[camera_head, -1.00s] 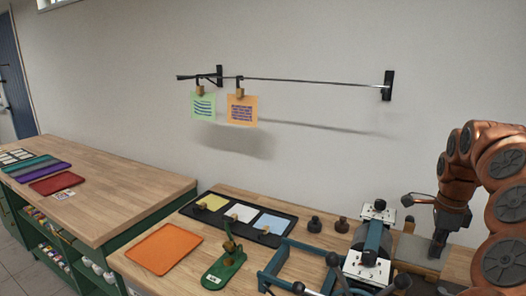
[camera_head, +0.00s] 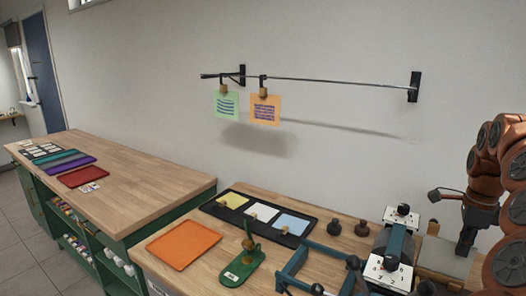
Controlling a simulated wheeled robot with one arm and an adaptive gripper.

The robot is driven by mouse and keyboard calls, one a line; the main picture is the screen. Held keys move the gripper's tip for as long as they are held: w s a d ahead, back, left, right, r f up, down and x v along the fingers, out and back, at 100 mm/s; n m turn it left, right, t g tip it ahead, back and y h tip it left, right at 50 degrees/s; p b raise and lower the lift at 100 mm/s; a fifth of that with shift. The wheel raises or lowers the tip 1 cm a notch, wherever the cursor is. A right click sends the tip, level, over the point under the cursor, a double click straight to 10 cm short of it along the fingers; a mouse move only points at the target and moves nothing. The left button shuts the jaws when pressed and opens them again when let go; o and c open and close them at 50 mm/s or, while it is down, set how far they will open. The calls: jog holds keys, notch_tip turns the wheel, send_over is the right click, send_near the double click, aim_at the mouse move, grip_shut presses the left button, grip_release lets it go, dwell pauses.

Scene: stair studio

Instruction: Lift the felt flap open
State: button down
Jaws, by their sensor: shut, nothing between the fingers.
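A grey, flat sheet that looks like the felt (camera_head: 445,256) lies at the right of the table, beside the press. Its edges are partly hidden by the press and my arm, and I cannot tell whether any of it is raised. My gripper (camera_head: 466,246) is dark and points down at the sheet's right side. It appears shut with nothing in it. I cannot tell whether it touches the sheet.
A blue frame (camera_head: 312,265) with dark knobs stands left of the press. A green stamp-like tool (camera_head: 243,268), an orange mat (camera_head: 183,245) and a black tray (camera_head: 232,215) of coloured cards lie further left. Two dark knobs (camera_head: 334,227) stand behind. A rail (camera_head: 330,82) with clipped cards hangs on the wall.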

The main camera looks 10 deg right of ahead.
jog(key=r, duration=0.2)
jog(key=s+a+r, duration=0.1)
jog(key=r, duration=0.1)
jog(key=shift+b, duration=0.35)
